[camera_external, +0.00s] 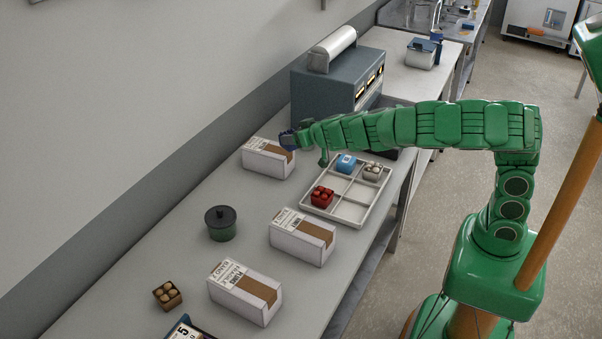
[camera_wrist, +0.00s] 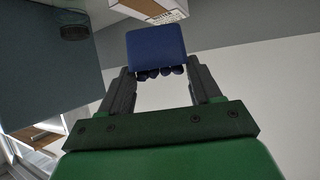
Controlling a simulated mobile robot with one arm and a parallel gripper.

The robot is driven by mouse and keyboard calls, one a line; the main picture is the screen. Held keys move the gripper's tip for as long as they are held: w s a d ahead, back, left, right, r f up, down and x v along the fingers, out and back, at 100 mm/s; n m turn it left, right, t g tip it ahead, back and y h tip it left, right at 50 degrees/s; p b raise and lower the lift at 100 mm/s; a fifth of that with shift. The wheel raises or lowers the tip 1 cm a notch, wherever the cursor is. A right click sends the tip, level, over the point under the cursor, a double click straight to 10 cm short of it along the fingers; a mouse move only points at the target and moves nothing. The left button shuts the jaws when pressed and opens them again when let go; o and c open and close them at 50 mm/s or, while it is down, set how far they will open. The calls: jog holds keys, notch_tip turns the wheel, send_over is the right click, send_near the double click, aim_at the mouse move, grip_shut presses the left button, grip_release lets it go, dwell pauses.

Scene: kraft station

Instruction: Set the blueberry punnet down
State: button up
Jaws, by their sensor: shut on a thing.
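My gripper (camera_external: 298,138) is at the far end of my outstretched arm, above the far part of the bench, near the farthest white carton. It is shut on the blueberry punnet (camera_external: 287,140), a small dark blue container partly hidden by the gripper. In the wrist view the punnet (camera_wrist: 157,47) sits between the two fingers (camera_wrist: 159,74), with its flat blue underside or side facing the camera and dark round berries along the lower edge. The punnet looks held off the bench; the exact height is unclear.
A white divided tray (camera_external: 347,209) holds a red punnet (camera_external: 322,195), a light blue box (camera_external: 346,163) and a pale-filled punnet (camera_external: 372,171). Cartons (camera_external: 268,158) (camera_external: 302,237) (camera_external: 244,291), a green pot (camera_external: 221,224) and a brown punnet (camera_external: 167,295) stand nearby. A grey machine (camera_external: 320,95) stands behind.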

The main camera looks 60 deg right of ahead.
jog(key=w+a+f+n+y, duration=0.2)
jog(key=w+a+n+y, duration=0.3)
jog(key=a+n+y, duration=0.4)
jog(key=s+a+n+g+y, duration=0.2)
jog(key=s+n+g+y, duration=0.5)
jog(key=s+n, duration=0.2)
jog(key=shift+w+a+f, duration=0.55)
jog(key=shift+w+f, duration=1.15)
jog(key=shift+w, duration=0.4)
jog(key=shift+w+a+f, duration=0.6)
jog(key=shift+w+f, duration=1.05)
jog(key=shift+w, duration=0.5)
jog(key=shift+w+a+f, duration=0.55)
jog(key=shift+w+f, duration=1.15)
jog(key=shift+w, duration=0.4)
jog(key=shift+w+f, duration=0.1)
jog(key=shift+f, duration=1.55)
